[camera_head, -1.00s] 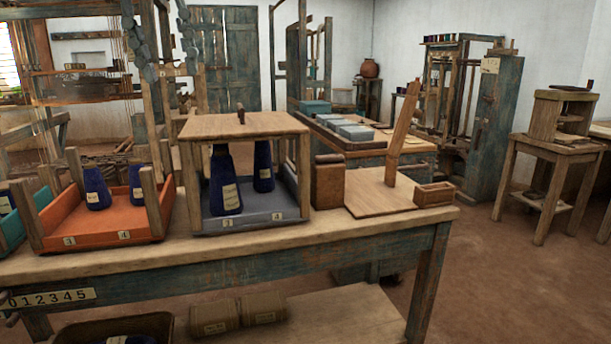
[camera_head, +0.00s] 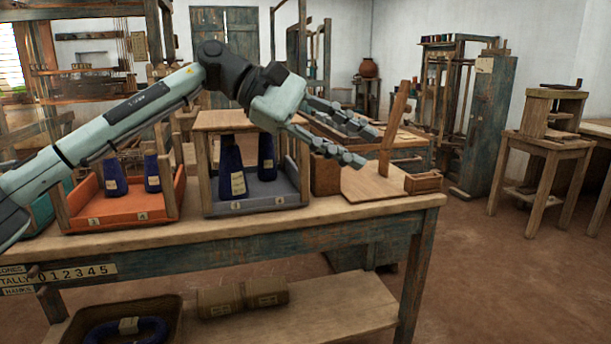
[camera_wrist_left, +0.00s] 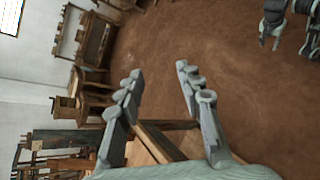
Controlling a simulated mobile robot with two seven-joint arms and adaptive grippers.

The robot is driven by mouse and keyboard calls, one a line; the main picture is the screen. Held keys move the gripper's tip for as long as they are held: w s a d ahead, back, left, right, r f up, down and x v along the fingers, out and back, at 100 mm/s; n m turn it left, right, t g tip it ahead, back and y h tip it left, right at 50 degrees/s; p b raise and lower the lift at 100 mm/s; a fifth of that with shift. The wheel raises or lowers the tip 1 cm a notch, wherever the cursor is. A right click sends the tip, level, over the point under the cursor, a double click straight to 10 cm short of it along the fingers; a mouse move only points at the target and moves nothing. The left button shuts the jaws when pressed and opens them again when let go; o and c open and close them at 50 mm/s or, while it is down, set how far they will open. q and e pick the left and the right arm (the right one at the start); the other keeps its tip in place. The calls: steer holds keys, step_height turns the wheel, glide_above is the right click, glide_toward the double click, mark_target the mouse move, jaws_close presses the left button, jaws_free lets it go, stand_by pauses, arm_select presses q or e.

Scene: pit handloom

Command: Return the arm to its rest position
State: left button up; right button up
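My left gripper (camera_head: 370,146) is open and empty in the head view. Its arm reaches in from the left above the workbench (camera_head: 330,212), and the fingers point right, in front of an upright wooden post (camera_head: 395,118). In the left wrist view the same open gripper (camera_wrist_left: 156,74) has nothing between its fingers. A dark and pale jointed end, apparently my right gripper (camera_wrist_left: 271,27), shows at that view's top right; its opening is unclear.
Dark blue cones stand in an orange tray (camera_head: 122,212) and a grey tray (camera_head: 262,194). The wooden top (camera_head: 235,120) over the grey tray lies just below my left arm. A small wooden box (camera_head: 423,182) sits near the bench's right end.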

arm_select(q)
steer(key=w+d+f+n+t+h, duration=0.1)
steer(key=w+d+n+h, duration=0.1)
steer(key=d+n+h, duration=0.35)
steer(key=w+a+f+n+t+h, duration=0.1)
steer(key=w+a+f+n+t, duration=0.3)
steer(key=n+t, duration=0.45)
steer(key=w+a+f+n+t, duration=0.3)
steer(key=w+a+n+t, duration=0.15)
steer(key=n, duration=0.75)
steer(key=a+f+n+t+y, duration=0.2)
steer(key=a+f+n+y, duration=0.55)
steer(key=f+n, duration=0.5)
steer(key=a+f+n+t+y, duration=0.2)
steer(key=a+f+n+y, duration=0.7)
steer(key=f, duration=0.6)
steer(key=s+a+f+n+g+y, duration=0.2)
steer(key=s+a+f+n+g, duration=0.35)
steer(key=s+f, duration=0.7)
steer(key=s+a+f+n+g+y, duration=0.1)
steer(key=s+a+f+n+g, duration=0.45)
steer(key=s+f, duration=0.7)
steer(key=s+a+f+n+g, duration=0.1)
steer(key=s+f+n, duration=0.1)
steer(key=s, duration=0.4)
steer(key=s+a+f+n+g, duration=0.1)
steer(key=s+a+f+n, duration=0.1)
steer(key=s, duration=0.5)
steer(key=shift+a+f, duration=0.15)
steer(key=shift+f, duration=0.75)
